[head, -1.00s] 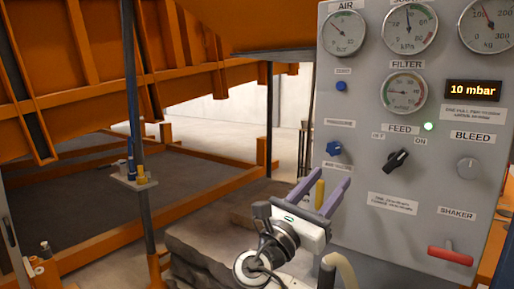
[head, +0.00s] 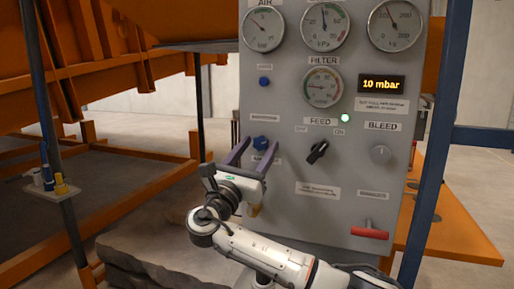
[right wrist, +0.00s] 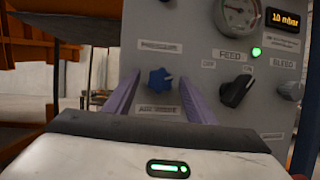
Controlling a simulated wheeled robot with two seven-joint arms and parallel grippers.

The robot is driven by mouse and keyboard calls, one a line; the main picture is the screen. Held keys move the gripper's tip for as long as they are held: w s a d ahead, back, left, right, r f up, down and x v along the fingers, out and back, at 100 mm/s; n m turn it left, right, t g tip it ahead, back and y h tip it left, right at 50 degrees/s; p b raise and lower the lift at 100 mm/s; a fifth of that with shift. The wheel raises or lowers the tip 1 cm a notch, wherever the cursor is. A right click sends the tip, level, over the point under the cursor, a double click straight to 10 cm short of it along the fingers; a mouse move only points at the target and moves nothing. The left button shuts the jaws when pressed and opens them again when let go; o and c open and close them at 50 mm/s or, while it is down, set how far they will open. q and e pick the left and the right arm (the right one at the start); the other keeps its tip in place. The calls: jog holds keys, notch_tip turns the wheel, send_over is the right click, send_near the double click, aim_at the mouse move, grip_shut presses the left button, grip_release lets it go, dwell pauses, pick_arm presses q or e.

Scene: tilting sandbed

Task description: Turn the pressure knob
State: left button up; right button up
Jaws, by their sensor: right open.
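The pressure knob (head: 260,143) is a blue knob on the left side of the grey control panel, under a small label. In the right wrist view the blue knob (right wrist: 160,80) sits between and beyond the two purple fingers, with labels above and below it. My right gripper (head: 254,150) is open in front of the panel, its fingers pointing at the panel to either side of the knob. In the right wrist view, the right gripper (right wrist: 162,95) holds nothing. Whether the fingers touch the knob cannot be told. My left gripper is not in view.
The panel (head: 280,215) also carries several gauges, a blue button (head: 264,81), a black feed switch (head: 317,152), a grey bleed knob (head: 380,154) and a red shaker handle (head: 370,230). A blue post (head: 428,170) stands at right. Orange framework (head: 150,210) and rock lie at left.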

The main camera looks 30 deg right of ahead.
jog(key=c, duration=1)
jog(key=shift+f, duration=0.1)
